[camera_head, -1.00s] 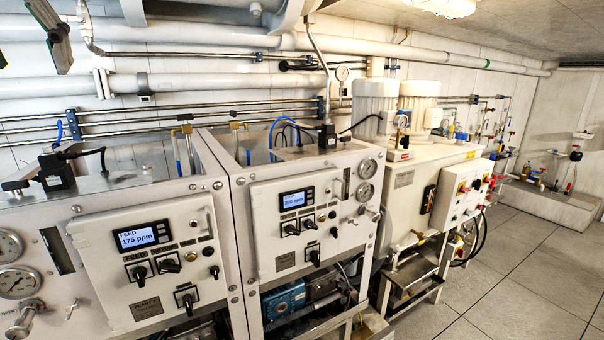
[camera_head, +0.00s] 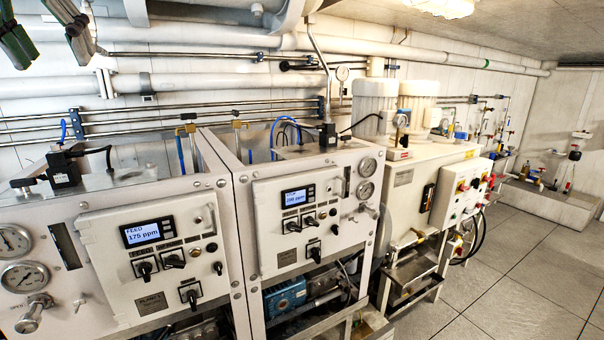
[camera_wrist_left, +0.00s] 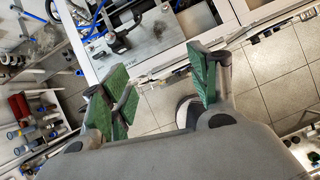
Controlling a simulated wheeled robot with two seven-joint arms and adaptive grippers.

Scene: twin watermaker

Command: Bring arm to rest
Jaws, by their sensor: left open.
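My left gripper (camera_head: 48,40) shows at the top left corner of the head view, raised in front of the pipes on the wall. Its two green-padded fingers stand wide apart and hold nothing. The left wrist view also shows the open fingers of this gripper (camera_wrist_left: 160,88), with cabinet tops and tiled floor beyond them. The rest of the left arm is cut off by the frame edge in the head view. My right gripper is in neither view.
The Plant 1 control panel (camera_head: 155,255) reads FEED 175 ppm. A second panel (camera_head: 300,222) stands right of it, then a beige cabinet (camera_head: 405,190) with white motors (camera_head: 373,105). A black device (camera_head: 63,168) sits on the left cabinet top. Tiled floor (camera_head: 500,270) at right is clear.

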